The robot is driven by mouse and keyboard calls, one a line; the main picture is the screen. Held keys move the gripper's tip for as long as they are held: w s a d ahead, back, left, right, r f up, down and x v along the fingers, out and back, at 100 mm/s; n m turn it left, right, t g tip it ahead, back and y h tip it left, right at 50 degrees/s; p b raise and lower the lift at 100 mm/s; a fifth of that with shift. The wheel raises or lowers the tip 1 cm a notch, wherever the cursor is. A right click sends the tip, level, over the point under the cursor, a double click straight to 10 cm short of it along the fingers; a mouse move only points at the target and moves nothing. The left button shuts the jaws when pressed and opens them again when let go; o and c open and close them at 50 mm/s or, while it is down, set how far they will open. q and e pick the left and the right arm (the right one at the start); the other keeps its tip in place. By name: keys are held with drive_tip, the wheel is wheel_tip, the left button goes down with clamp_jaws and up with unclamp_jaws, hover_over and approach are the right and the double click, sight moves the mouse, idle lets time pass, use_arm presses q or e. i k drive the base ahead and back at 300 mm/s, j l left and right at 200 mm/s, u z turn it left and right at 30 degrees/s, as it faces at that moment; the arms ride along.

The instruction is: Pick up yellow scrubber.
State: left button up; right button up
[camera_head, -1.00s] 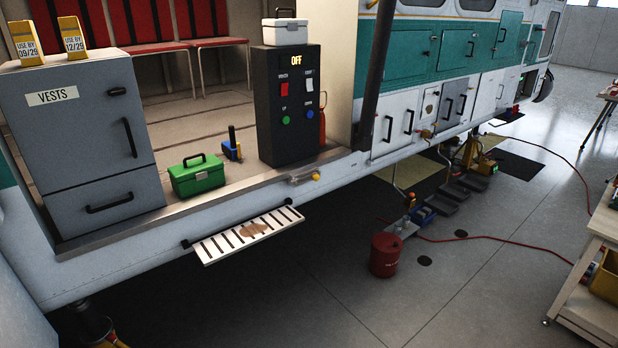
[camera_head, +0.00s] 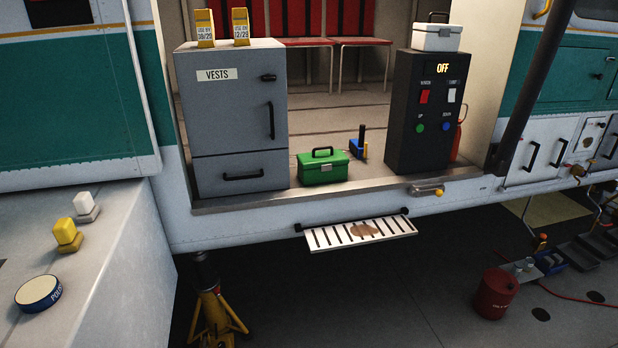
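A yellow scrubber (camera_head: 67,235) with a grey-white base stands on a pale ledge (camera_head: 120,255) at the left of the head view. A similar white scrubber (camera_head: 86,206) stands just behind it, slightly to the right. Neither of my grippers shows in the head view, and nothing is seen touching the yellow scrubber.
A round polish tin (camera_head: 38,293) lies on the ledge in front of the yellow scrubber. A grey vests cabinet (camera_head: 235,130), green toolbox (camera_head: 323,167) and black control box (camera_head: 428,110) stand in the doorway. A slatted step (camera_head: 340,238) juts out below. A yellow jack stand (camera_head: 215,315) is underneath.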

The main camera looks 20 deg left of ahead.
sight(64, 232)
drive_tip(key=u, duration=2.1)
drive_tip(key=z, duration=1.25)
drive_tip(key=i+u, duration=0.1)
drive_tip(key=u, duration=2.15)
drive_tip(key=l+u, duration=0.4)
drive_tip(key=k+l+u, duration=0.2)
drive_tip(key=l+u, duration=0.2)
drive_tip(key=l, duration=0.2)
